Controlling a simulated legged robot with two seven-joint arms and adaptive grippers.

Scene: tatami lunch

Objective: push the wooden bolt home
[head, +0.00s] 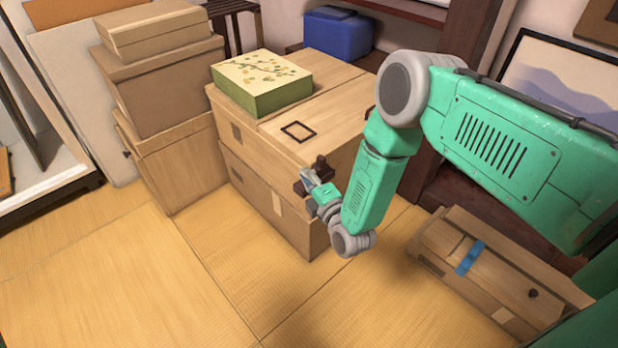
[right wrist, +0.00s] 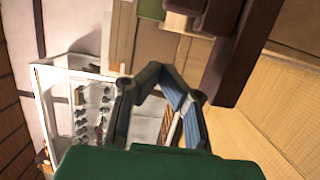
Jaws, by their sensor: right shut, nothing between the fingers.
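The dark brown wooden bolt (head: 319,166) sits at the front right edge of a large pale wooden box (head: 337,123). In the right wrist view, dark brown wood (right wrist: 246,50) that looks like the bolt and its holder fills the top right. My right gripper (head: 307,175) is in front of the bolt, at its left end. The right wrist view shows its fingers (right wrist: 160,70) shut and empty, left of the dark wood. I cannot tell whether they touch it. The gripper hides part of the bolt area. My left gripper is not in view.
A green patterned box (head: 262,82) and a thin dark square frame (head: 298,131) lie on the large box. Stacked boxes (head: 165,85) stand at left. A low wooden box (head: 490,270) with blue tape lies at right. The tatami floor (head: 130,270) in front is clear.

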